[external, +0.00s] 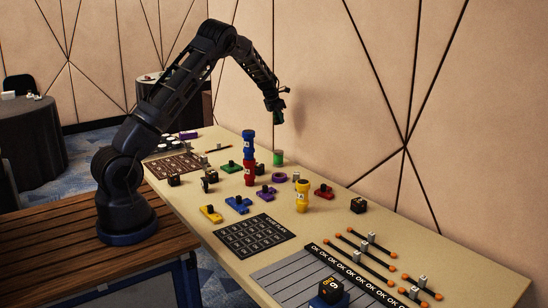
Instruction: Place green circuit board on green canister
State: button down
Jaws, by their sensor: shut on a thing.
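My gripper (276,108) is in the air above the far side of the table, shut on a small dark green piece (278,117), which looks like the green circuit board. Its outline is too small to make out fully. Another green piece with a black knob (232,167) lies on the table, left of the stacked canisters.
A blue canister (248,143) stands on a red one (250,174), left of the green canister. The wall rises close behind the table.

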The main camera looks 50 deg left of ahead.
notch_tip(320, 180, down, 14)
jog(key=shift+r, duration=0.25)
dwell(0.3)
jog(key=shift+f, duration=0.15)
jog(key=c, duration=1.4)
grip_release()
